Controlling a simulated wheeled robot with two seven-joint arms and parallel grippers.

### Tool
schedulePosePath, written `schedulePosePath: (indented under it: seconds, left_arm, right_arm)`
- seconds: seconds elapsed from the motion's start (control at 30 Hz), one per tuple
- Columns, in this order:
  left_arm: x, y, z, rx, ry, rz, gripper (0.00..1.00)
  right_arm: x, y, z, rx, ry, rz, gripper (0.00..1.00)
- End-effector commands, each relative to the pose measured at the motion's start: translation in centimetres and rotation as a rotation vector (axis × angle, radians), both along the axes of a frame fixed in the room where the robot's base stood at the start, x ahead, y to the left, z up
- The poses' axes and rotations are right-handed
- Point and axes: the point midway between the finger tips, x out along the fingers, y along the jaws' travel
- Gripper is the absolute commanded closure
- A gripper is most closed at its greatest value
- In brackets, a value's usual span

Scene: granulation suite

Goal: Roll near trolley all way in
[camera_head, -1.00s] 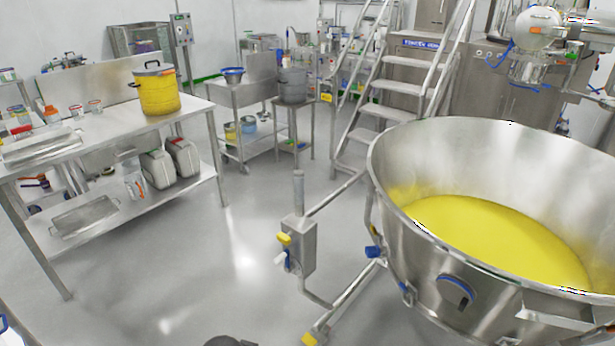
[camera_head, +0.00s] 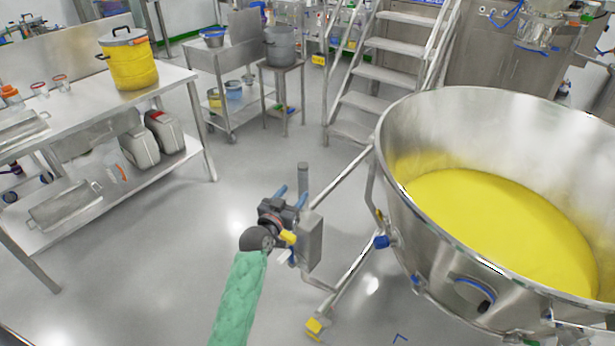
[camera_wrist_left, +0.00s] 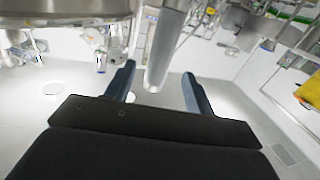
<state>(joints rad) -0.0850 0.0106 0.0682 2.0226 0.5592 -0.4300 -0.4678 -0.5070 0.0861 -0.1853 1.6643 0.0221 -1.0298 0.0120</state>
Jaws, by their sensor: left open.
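The near trolley is a large steel bowl (camera_head: 440,240) of yellow material (camera_head: 500,225) on a tubular frame, at the right of the head view. Its frame bar (camera_head: 340,178) runs left to a grey box (camera_head: 311,240) with a short upright post (camera_head: 303,178) above it. My left gripper (camera_head: 291,194), on a green-sleeved arm, is open beside the box and post. In the left wrist view, the post (camera_wrist_left: 165,50) stands between the two open blue-grey fingers (camera_wrist_left: 160,88), with gaps on both sides. My right gripper is not in view.
A steel bench (camera_head: 185,78) with a yellow pot (camera_head: 132,65) stands at the left. A small cart (camera_head: 205,65), a stand with a grey pot (camera_head: 281,48) and steel steps (camera_head: 375,70) are behind. Open floor (camera_head: 170,270) lies between the bench and trolley.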

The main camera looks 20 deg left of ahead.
Motion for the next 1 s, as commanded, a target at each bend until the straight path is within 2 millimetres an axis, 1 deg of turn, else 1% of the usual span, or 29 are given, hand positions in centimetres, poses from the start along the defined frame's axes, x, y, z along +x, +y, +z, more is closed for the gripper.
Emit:
schedulePosePath:
  seconds: [0.17,0.27,0.5,0.7,0.83,1.0]
  left_arm:
    - [0.6,0.0,0.3,0.034,-0.014,0.005,0.46]
    - [1.7,-0.2,0.4,0.032,-0.013,0.005,0.46]
    - [5.1,-0.7,0.5,0.032,-0.013,0.005,0.46]
    - [7.1,-1.0,0.3,0.033,-0.011,0.004,0.46]
    - [7.6,-1.1,0.2,0.033,-0.012,0.004,0.46]
    - [7.7,-1.1,0.1,0.033,-0.011,0.004,0.46]
  right_arm:
    - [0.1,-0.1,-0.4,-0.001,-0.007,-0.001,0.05]
    - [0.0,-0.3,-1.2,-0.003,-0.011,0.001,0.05]
    - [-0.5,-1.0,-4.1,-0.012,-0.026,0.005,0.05]
    - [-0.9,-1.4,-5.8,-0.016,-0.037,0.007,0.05]
    - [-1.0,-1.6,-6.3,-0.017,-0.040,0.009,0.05]
    - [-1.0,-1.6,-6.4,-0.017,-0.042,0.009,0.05]
